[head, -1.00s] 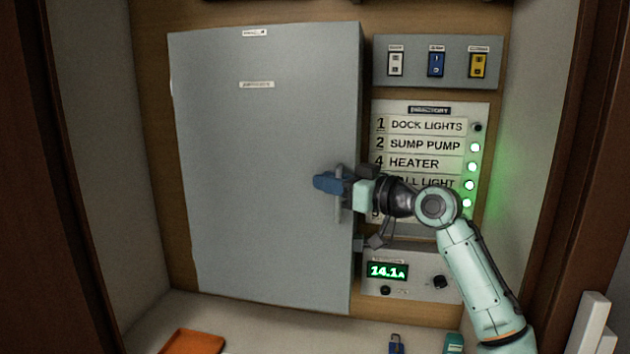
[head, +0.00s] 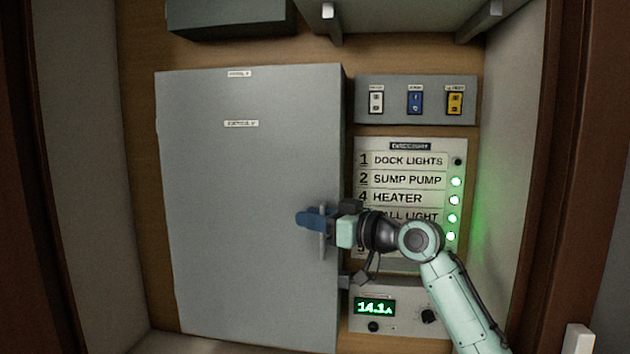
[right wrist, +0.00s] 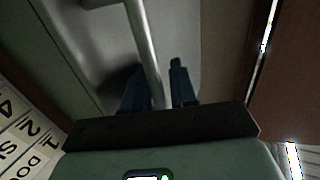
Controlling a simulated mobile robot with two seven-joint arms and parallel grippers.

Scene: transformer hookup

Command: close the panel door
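The panel door (head: 250,190) is a large grey door with two small labels on the wall box at the left. It looks flush with the box, with no gap that I can make out. Its vertical bar handle (head: 323,245) is near its right edge. My right gripper (head: 312,221) is at the handle, its blue fingers in front of the door. In the right wrist view the handle bar (right wrist: 146,45) runs between the two fingers (right wrist: 160,90), with a small gap showing on one side. My left gripper is not in view.
A switch box (head: 416,100) with three switches, a directory board (head: 408,160) with several green lights and a meter reading 14.1 A (head: 376,307) are right of the door. Side walls close in the alcove. A shelf (head: 400,20) is above.

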